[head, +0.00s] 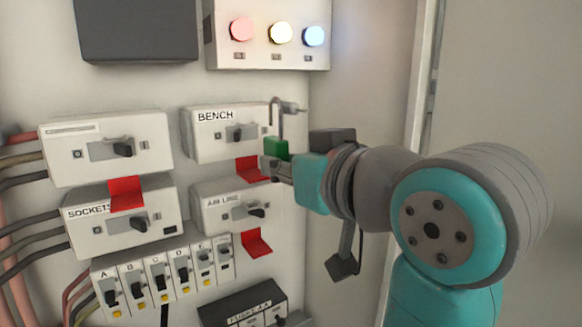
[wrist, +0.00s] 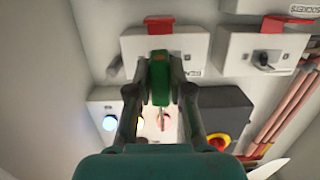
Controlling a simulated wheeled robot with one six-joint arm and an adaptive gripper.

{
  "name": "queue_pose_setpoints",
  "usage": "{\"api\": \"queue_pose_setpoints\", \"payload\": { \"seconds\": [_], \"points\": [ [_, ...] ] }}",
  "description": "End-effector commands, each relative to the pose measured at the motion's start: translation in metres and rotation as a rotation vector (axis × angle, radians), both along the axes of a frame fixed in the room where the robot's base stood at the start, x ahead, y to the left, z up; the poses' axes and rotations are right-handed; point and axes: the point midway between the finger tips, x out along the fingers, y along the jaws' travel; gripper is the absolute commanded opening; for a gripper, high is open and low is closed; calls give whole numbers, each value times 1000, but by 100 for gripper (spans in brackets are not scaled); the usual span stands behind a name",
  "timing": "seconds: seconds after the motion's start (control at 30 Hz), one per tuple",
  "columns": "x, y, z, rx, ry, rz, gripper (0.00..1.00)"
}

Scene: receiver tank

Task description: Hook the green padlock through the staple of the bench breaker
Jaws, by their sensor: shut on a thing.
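The green padlock (head: 276,147) is held upright in my gripper (head: 274,166), with its tall grey shackle (head: 280,122) pointing up. My gripper is shut on the padlock's body, at the right of the bench breaker (head: 226,147). The shackle's curved top is beside a small grey staple (head: 292,107) at the breaker's right edge. In the head view they overlap; I cannot tell whether the shackle passes through. In the wrist view, the padlock (wrist: 160,80) is between both fingers of my gripper (wrist: 160,70), in front of the white bench breaker (wrist: 160,44).
The air line breaker (head: 228,205) is below, with red tabs (head: 257,243) sticking out. The sockets breaker (head: 135,232) is at the left. A lamp panel (head: 265,55) is above. The cabinet's right wall (head: 355,85) is close to my arm.

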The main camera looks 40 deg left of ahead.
Motion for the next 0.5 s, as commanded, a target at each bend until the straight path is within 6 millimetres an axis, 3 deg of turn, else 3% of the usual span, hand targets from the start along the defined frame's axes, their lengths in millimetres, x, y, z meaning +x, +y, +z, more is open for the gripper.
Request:
{"api": "queue_pose_setpoints", "payload": {
  "seconds": [0.5],
  "points": [
    [11,29,-1,-1,1,1,0]
  ]
}}
